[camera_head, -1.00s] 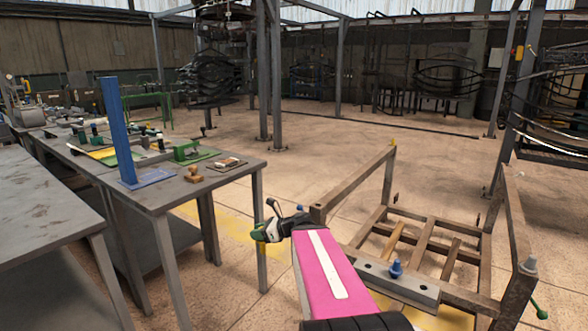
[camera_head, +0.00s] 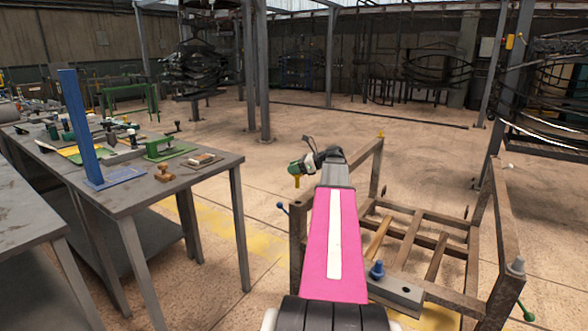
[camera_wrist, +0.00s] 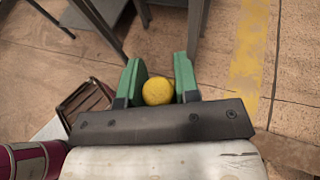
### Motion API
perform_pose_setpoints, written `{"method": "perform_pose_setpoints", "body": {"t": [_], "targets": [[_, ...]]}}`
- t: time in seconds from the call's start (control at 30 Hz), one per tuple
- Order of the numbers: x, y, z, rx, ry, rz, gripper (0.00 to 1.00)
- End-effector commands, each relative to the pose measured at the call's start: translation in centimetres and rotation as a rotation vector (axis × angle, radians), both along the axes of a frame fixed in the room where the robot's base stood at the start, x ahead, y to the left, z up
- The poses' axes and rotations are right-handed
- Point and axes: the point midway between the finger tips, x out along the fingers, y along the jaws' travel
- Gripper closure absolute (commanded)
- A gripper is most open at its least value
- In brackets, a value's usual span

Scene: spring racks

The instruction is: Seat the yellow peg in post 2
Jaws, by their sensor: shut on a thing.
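The yellow peg (camera_wrist: 157,91) is between the green fingers of my gripper (camera_wrist: 158,84) in the wrist view, seen end-on. My gripper is shut on it. In the head view my gripper (camera_head: 298,168) is beyond the pink arm link, with the yellow peg (camera_head: 297,182) hanging below the green fingers. They appear above the left side of the brown rack (camera_head: 420,239) in the picture; the height and depth gap cannot be told. The rack has upright corner posts, one with a yellow top (camera_head: 381,134). No post number is readable, so I cannot tell which is post 2.
A grey workbench (camera_head: 150,195) with tools and a blue upright (camera_head: 80,127) is at left. Open floor lies beyond the rack.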

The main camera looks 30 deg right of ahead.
Motion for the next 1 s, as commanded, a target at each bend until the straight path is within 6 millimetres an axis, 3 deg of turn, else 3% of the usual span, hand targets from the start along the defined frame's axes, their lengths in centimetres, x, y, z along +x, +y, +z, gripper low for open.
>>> {"method": "perform_pose_setpoints", "body": {"t": [0.53, 1.0], "targets": [[-0.2, -0.3, 0.1, 0.000, -0.003, 0.012, 1.00], [-0.2, -0.2, -3.2, 0.001, -0.002, 0.011, 1.00]]}}
